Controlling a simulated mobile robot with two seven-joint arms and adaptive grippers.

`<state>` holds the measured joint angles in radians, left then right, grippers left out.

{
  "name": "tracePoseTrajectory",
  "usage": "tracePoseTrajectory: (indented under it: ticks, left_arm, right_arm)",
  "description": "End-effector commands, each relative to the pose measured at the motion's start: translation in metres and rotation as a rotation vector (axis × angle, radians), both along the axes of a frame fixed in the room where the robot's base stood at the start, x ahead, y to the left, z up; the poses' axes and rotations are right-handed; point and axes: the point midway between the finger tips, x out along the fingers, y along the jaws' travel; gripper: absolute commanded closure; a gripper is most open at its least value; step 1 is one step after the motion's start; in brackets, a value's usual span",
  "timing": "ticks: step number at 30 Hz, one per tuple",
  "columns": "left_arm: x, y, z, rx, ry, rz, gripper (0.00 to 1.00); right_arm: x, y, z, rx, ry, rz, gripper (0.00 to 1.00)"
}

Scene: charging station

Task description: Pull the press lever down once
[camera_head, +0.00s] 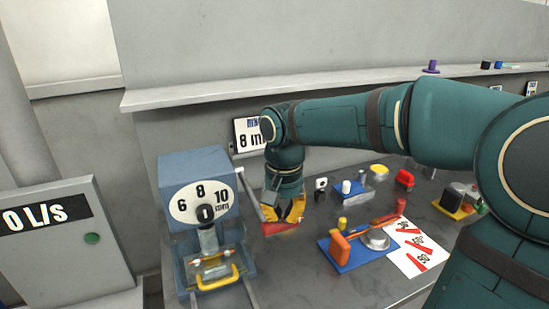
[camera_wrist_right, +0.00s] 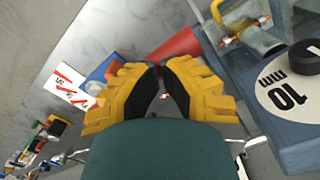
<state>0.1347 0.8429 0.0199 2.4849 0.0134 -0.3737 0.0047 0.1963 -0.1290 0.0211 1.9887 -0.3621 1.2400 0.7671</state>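The press (camera_head: 195,165) is a blue-grey machine at the left of the head view, with a white dial marked 6, 8 and 10 mm. Its lever is a thin bar on the right side, ending in a red handle (camera_head: 281,229). The red handle also shows in the right wrist view (camera_wrist_right: 180,47), just beyond the fingertips. My right gripper (camera_head: 284,216), with yellow fingers, is right over the handle. In the wrist view the fingertips (camera_wrist_right: 160,68) are together, with a narrow empty gap behind them. I cannot tell whether they touch the handle. My left gripper is out of view.
A yellow-handled drawer or clamp (camera_head: 219,278) sits at the press's front. Right of the lever lie a blue board (camera_head: 345,262) with an orange-handled tool, and a white sheet with red marks (camera_head: 412,250). A wall shelf (camera_head: 200,97) runs behind.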

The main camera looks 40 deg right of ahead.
Motion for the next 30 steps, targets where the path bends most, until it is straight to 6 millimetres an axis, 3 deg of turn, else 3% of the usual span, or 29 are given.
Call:
tracePoseTrajectory:
  ticks: [11,30]
  left_arm:
    - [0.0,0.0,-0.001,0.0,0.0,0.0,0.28]
    - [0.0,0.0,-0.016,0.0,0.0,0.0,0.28]
  right_arm:
    - [0.0,0.0,-0.002,0.0,0.0,0.0,1.0]
    - [0.005,-0.002,-0.026,0.0,0.0,-0.001,1.0]
